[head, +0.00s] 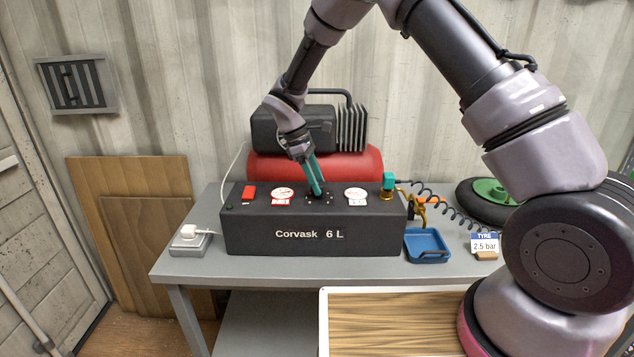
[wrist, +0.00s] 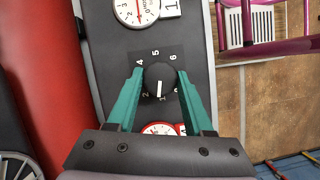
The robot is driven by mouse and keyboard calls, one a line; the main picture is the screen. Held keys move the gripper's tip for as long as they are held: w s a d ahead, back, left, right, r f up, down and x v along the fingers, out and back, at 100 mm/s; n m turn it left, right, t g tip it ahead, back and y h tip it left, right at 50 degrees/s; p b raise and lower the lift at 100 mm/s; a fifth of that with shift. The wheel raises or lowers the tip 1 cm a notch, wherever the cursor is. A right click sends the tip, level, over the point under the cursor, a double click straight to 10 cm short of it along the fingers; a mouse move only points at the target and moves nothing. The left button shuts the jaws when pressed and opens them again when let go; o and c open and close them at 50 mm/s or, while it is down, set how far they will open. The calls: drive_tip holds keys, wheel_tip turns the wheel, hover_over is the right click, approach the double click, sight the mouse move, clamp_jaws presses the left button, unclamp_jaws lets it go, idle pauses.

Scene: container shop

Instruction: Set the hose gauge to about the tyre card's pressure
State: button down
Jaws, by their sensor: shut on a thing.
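My gripper (head: 318,193) points down onto the top of the black compressor box (head: 310,237) marked Corvask 6 L. In the wrist view its teal fingers are shut on the black knob (wrist: 160,76), one on each side. The knob's white line points to the bottom of the picture, and numbers ring it. One round gauge (head: 282,193) lies left of the knob and another gauge (head: 356,194) right of it; their needle readings are too small to tell. In the wrist view one gauge (wrist: 135,10) is partly cut off. The tyre card (head: 485,244) reads 2.5 bar.
A red switch (head: 249,192) sits at the box's left end. A teal-topped brass fitting (head: 388,184) and coiled black hose (head: 450,214) are at the right. A blue tray (head: 427,246) and tyre (head: 487,200) stand on the bench. The red tank (head: 315,165) is behind.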

drive_tip(key=m+g, duration=0.1)
drive_tip(key=m, duration=0.1)
drive_tip(key=m+g+y, duration=0.1)
drive_tip(key=m, duration=0.2)
drive_tip(key=shift+w+d+m, duration=0.1)
drive_tip(key=shift+w+m, duration=0.05)
drive_tip(key=shift+m, duration=0.15)
drive_tip(key=m, duration=0.2)
drive_tip(key=m+g+y, duration=0.1)
drive_tip(key=m, duration=0.1)
drive_tip(key=shift+w+m+y, duration=0.1)
drive_tip(key=shift+m+y, duration=0.2)
drive_tip(key=shift+m, duration=0.1)
drive_tip(key=shift+c, duration=1.4)
unclamp_jaws()
drive_tip(key=v, duration=1)
drive_tip(key=shift+w+r+m, duration=0.2)
drive_tip(key=shift+r+m, duration=0.1)
drive_tip(key=shift+r, duration=0.05)
